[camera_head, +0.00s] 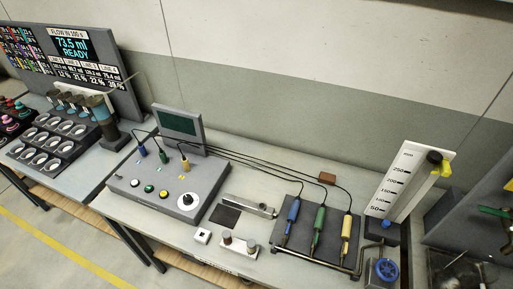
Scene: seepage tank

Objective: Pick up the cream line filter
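I cannot single out a cream line filter with certainty. At the far left, a rack (22,58) holds many small coloured pieces, too small to tell apart. Below it, several dark and reddish knob-like pieces (9,122) stand at the left edge. A dark tray (52,142) has several round white-rimmed wells. Neither of my grippers is in view.
A grey control box (170,190) with a screen (180,125) stands mid-bench. Blue (293,213), green (319,222) and yellow (346,229) probes lie on a dark mat, with cables behind. A white scale (392,183) stands right. A readout board (78,52) stands back left.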

